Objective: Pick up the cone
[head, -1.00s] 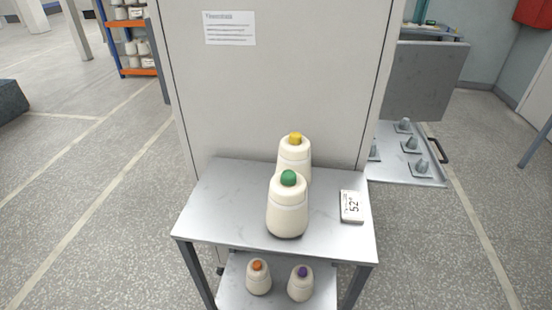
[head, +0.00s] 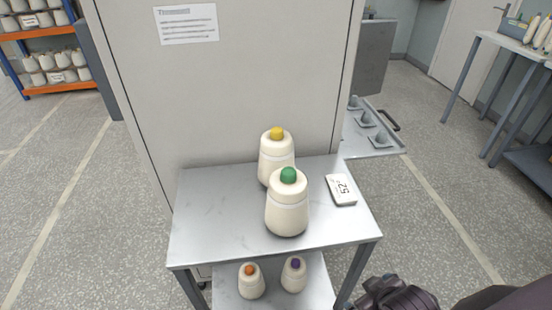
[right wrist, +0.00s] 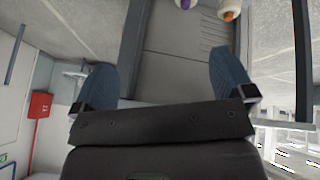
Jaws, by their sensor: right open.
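A cream cone with a green top (head: 287,205) stands upright at the front of the small metal table. A cream cone with a yellow top (head: 275,158) stands just behind it, partly hidden. On the lower shelf are a cone with an orange top (head: 250,282) and a cone with a purple top (head: 293,276). The orange-topped (right wrist: 229,9) and purple-topped (right wrist: 184,3) cones also show at the top edge of the right wrist view. My right gripper (right wrist: 162,60) is open and empty, its blue fingers apart. Part of my right arm shows at the lower right of the head view.
The metal table (head: 210,215) has bare space left of the cones. A small display reading 52 (head: 341,190) lies at its right. A tall grey panel (head: 230,90) stands behind. A tray with pegs (head: 385,148) is beyond it, right.

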